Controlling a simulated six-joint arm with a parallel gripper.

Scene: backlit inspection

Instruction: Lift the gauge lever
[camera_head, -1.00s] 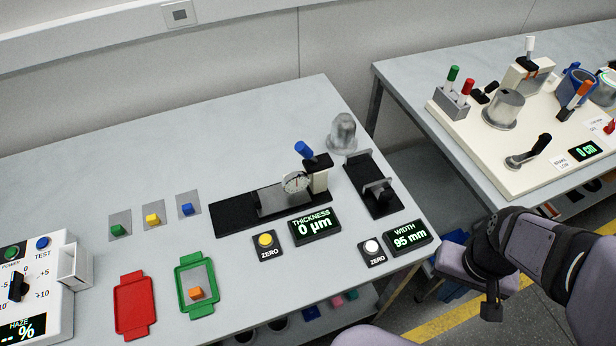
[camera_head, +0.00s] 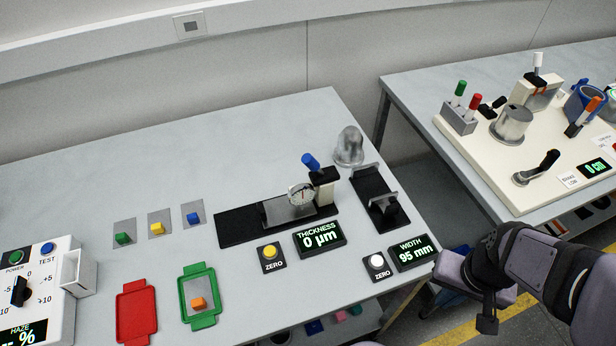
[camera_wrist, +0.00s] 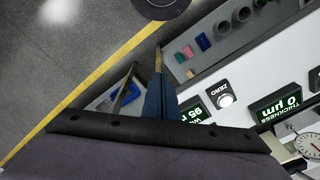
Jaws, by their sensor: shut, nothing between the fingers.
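The thickness gauge (camera_head: 301,194) stands on a black base on the near table, with a round white dial. Its blue gauge lever (camera_head: 310,162) tilts up and left above the dark head of the gauge post. The thickness display (camera_head: 320,238) reads 0 µm. My gripper (camera_head: 487,322) is shut and empty at the lower right, past the table's right edge and well away from the lever. In the wrist view the gauge dial (camera_wrist: 310,142) shows at the right edge; the lever is out of view.
A width gauge (camera_head: 380,203) and grey dome (camera_head: 349,147) stand right of the thickness gauge. Zero buttons, a red tray (camera_head: 136,312) and a green tray (camera_head: 183,300) lie in front and left. A second bench (camera_head: 545,190) with fixtures stands right, across a gap.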

